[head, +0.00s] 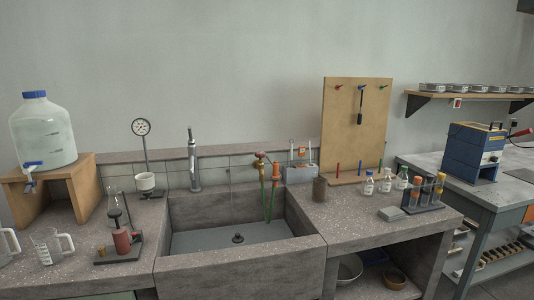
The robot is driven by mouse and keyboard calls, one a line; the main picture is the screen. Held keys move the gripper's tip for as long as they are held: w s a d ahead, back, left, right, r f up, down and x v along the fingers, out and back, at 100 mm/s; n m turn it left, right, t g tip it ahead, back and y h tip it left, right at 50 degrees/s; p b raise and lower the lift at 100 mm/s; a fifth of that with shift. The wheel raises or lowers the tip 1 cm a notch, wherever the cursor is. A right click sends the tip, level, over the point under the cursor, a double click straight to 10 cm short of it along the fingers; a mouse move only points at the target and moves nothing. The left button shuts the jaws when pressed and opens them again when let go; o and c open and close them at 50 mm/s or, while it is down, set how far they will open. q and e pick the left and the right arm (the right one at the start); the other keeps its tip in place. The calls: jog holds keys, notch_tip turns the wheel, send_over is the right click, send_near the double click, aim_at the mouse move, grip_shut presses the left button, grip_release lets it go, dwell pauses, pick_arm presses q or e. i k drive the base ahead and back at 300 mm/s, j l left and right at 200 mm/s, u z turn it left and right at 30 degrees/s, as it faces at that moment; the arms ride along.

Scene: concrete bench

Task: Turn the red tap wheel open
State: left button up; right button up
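A small brass-coloured tap with a dark red wheel (260,156) stands at the back right of the stone sink (240,262). An orange piece (276,168) sits just right of it, and a green hose (272,200) hangs down there toward the basin. The wheel is small in the picture, and I cannot tell how far it is turned. Neither of my grippers is in view, and nothing touches the wheel.
A tall metal faucet (194,162) stands left of the tap. A grey box with upright items (300,174) and a dark cup (320,189) stand to its right. A burette-like stand (120,240) and jugs (52,247) occupy the left counter. The space above the basin's front is clear.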

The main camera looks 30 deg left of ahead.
aim_at(260, 155)
jog(key=i+l+u, duration=0.2)
jog(key=i+l, duration=0.65)
